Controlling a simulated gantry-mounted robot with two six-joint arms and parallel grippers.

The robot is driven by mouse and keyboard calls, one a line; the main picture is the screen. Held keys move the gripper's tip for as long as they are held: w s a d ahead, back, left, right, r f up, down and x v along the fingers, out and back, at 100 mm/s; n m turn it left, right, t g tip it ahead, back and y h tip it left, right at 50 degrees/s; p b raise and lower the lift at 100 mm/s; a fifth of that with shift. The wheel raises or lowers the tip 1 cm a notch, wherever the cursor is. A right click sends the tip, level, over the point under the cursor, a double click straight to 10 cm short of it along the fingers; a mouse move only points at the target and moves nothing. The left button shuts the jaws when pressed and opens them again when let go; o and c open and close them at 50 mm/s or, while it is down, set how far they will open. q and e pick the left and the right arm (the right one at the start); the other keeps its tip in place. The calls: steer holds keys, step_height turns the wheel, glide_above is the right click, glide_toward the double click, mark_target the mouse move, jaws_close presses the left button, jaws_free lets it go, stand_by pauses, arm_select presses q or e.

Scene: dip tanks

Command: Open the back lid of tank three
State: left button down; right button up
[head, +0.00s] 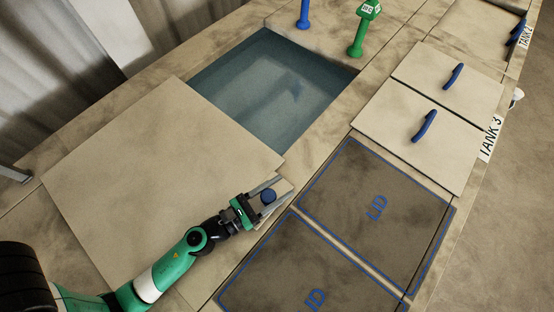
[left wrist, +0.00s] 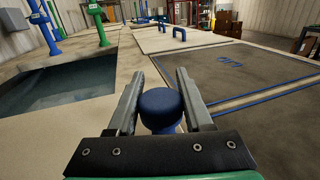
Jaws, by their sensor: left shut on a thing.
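A large pale panel (head: 160,165) lies flat on the deck, beside an open, water-filled tank section (head: 275,85). A blue knob (head: 268,197) stands on a small tab at the panel's right corner. My left gripper (head: 269,194) has its fingers on either side of this knob and is shut on it. The left wrist view shows the round knob (left wrist: 161,110) between the fingers, with the open water (left wrist: 60,88) at left. The TANK 3 label (head: 490,138) is on the right edge. My right gripper is not in view.
Two pale lids with blue handles (head: 424,126) (head: 453,77) lie flat by the label. Blue-outlined bare areas marked LID (head: 350,190) lie right of my gripper. Green (head: 357,40) and blue (head: 304,12) posts stand behind the water.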

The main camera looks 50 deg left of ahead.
arm_select(q)
steer(key=shift+s, duration=0.25)
steer(key=shift+c, duration=1.5)
jaws_free()
